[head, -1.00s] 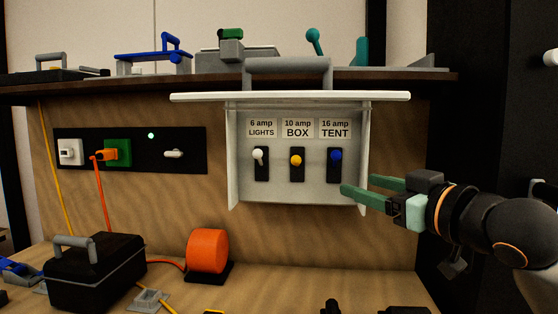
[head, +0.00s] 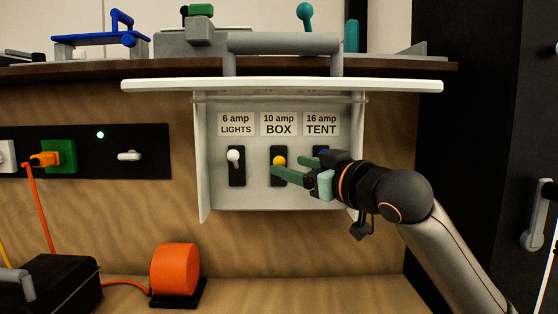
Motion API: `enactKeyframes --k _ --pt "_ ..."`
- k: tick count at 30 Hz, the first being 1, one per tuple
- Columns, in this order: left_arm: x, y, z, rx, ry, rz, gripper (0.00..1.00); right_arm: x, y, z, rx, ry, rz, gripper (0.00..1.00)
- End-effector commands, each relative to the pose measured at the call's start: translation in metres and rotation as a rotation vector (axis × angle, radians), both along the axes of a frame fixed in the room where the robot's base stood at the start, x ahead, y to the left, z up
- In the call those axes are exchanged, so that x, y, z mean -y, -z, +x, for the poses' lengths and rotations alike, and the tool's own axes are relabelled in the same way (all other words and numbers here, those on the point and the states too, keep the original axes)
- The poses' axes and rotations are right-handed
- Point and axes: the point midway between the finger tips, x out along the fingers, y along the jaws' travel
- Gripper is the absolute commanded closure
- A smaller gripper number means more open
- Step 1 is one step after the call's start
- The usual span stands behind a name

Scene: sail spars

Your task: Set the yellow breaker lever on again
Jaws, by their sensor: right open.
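The yellow lever (head: 279,161) is in the middle slot of the open grey breaker box (head: 225,195), under the "10 amp BOX" label (head: 279,125). Its knob sits a little lower than the white lever's knob. My right gripper (head: 286,168) is in front of the box, coming from the right. Its green fingers are apart and empty, the nearer fingertip just below and close to the yellow knob. I cannot tell whether it touches. My left gripper is not in view.
The white lever (head: 233,156) is left of the yellow one. The blue lever (head: 322,152) is mostly hidden behind my gripper. The box's raised lid (head: 280,86) juts out above. An orange reel (head: 175,270) stands below left.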

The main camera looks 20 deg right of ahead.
Motion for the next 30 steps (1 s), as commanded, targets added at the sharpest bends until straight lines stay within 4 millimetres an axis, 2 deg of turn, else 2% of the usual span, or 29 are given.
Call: enactKeyframes --k 3,9,22,30 --pt "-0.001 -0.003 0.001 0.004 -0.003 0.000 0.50 -0.007 -0.001 0.021 -0.002 0.000 0.002 0.37" --pt "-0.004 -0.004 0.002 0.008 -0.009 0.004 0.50 -0.013 -0.001 0.042 0.000 0.000 0.000 0.37" --pt "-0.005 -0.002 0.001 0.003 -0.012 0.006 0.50 -0.016 0.000 0.049 0.001 0.001 -0.001 0.37" --pt "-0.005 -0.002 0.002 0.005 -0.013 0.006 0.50 -0.015 0.000 0.049 0.001 0.000 -0.001 0.68"
